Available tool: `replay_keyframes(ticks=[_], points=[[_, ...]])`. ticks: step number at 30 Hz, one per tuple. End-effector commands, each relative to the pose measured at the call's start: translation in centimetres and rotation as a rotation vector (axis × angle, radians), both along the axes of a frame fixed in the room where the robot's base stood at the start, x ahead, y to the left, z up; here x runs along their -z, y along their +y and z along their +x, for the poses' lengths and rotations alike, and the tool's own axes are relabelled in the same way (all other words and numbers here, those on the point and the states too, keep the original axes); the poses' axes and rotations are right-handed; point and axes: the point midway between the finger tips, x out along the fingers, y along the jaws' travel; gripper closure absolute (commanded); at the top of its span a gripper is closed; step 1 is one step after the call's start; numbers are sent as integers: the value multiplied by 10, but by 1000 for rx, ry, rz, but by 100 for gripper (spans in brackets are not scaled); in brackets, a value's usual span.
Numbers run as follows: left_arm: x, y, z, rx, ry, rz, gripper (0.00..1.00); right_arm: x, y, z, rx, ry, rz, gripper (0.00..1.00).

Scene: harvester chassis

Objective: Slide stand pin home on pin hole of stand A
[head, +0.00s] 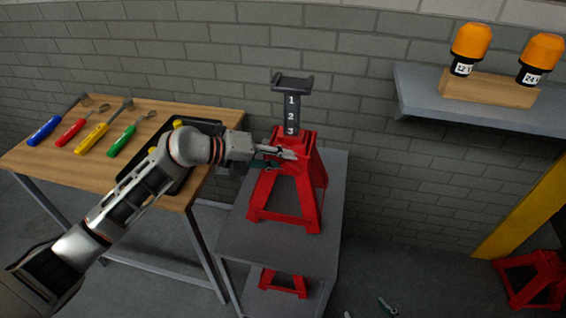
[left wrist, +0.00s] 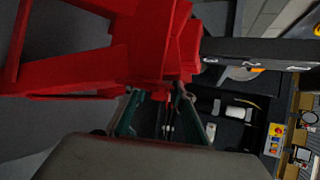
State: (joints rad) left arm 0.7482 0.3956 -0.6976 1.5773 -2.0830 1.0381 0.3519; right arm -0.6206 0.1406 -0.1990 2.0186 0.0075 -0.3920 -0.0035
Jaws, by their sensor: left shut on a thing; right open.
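Stand A, a red jack stand (head: 310,165), stands upright on a grey cart, its black post (head: 292,110) numbered 1, 2, 3 raised out of the top. In the left wrist view the red stand (left wrist: 150,40) and dark post (left wrist: 265,50) lie sideways. My left gripper (head: 278,155) is at the stand's upper left side, just below the post. It also shows in the left wrist view (left wrist: 157,95), shut on the stand pin, which is mostly hidden between the fingers. The pin hole is hidden, so I cannot tell how deep the pin sits. My right gripper (head: 367,310) is open at the bottom edge.
The grey cart (head: 265,232) has free room in front of the stand. A wooden table (head: 50,160) at left holds several tools and a black tray (head: 208,125). A wall shelf (head: 480,108) at right carries two orange-topped items. Other red stands are lower down.

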Motion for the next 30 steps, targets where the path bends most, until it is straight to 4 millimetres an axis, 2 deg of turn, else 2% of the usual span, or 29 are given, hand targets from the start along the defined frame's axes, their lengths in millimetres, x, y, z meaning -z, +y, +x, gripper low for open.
replay_keyframes(ticks=[4, 5, 6, 7, 20, 23, 30], points=[[-1, -2, 7, 0, -2, 0, 100, 5, 0, -4, 0, 8, -1, 42], [-1, -1, 6, 0, -2, 0, 71, 5, 0, -4, 0, 8, -1, 42], [-1, -1, 6, 1, -3, 0, 61, 4, 0, -4, 1, 8, 0, 42], [-1, -1, 6, 0, -4, 0, 57, 5, 0, -5, 0, 10, 0, 42], [-1, 3, 5, -1, -1, 2, 57, 4, 0, -6, -1, 11, 0, 42], [-6, 14, 1, -2, -1, 3, 57, 5, 0, -6, -1, 11, 0, 42], [-26, 54, -15, -2, -4, 4, 57, 5, 0, -6, 0, 10, -1, 42]])
